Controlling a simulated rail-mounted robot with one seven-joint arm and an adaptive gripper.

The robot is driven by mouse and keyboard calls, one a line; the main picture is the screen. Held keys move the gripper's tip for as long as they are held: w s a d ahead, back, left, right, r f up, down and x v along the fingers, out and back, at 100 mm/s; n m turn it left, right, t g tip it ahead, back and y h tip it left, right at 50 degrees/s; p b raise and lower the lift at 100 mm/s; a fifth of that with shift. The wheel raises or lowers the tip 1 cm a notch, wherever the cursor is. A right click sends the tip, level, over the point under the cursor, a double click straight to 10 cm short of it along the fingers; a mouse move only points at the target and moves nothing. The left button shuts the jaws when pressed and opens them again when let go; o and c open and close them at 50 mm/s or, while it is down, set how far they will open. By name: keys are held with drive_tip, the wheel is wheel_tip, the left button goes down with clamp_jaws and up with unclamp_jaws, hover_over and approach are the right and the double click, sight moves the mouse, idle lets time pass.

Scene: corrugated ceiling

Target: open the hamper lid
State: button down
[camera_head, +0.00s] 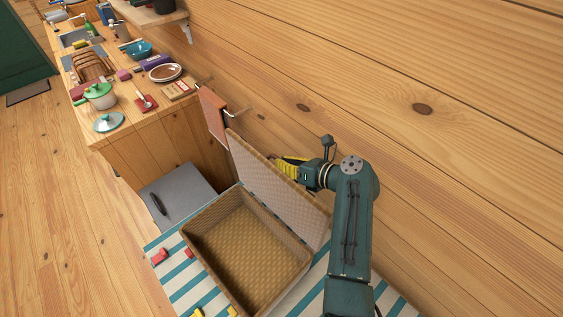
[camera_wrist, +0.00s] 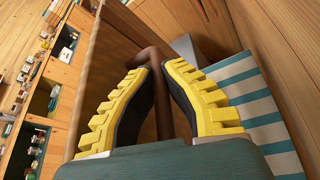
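The wicker hamper (camera_head: 243,250) stands on a striped cloth and looks empty inside. Its lid (camera_head: 272,188) is swung up at the back, leaning towards the wooden wall, so the hamper is open. My gripper (camera_head: 284,166) is behind the lid, near its upper edge, and the lid partly hides it. In the wrist view, my yellow fingers (camera_wrist: 159,68) close in on a brown curved handle (camera_wrist: 157,58), which runs between the fingertips. The brown outer face of the lid (camera_wrist: 104,62) is beside the left finger there. The handle is hidden in the head view.
A counter (camera_head: 152,140) with dishes and a pot stands beyond the hamper. A reddish cloth (camera_head: 214,116) hangs from a rail near the lid. Small red and yellow pieces lie on the striped cloth (camera_head: 186,278). The wooden wall is close behind my gripper.

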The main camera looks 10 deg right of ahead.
drive_tip(key=shift+s+a+f, duration=0.1)
drive_tip(key=shift+a+f, duration=0.05)
drive_tip(key=shift+f, duration=0.2)
drive_tip(key=c, duration=1.4)
unclamp_jaws()
drive_tip(key=shift+a, duration=0.1)
drive_tip(key=shift+o, duration=0.2)
drive_tip(key=shift+r, duration=0.15)
drive_tip(key=v, duration=1.2)
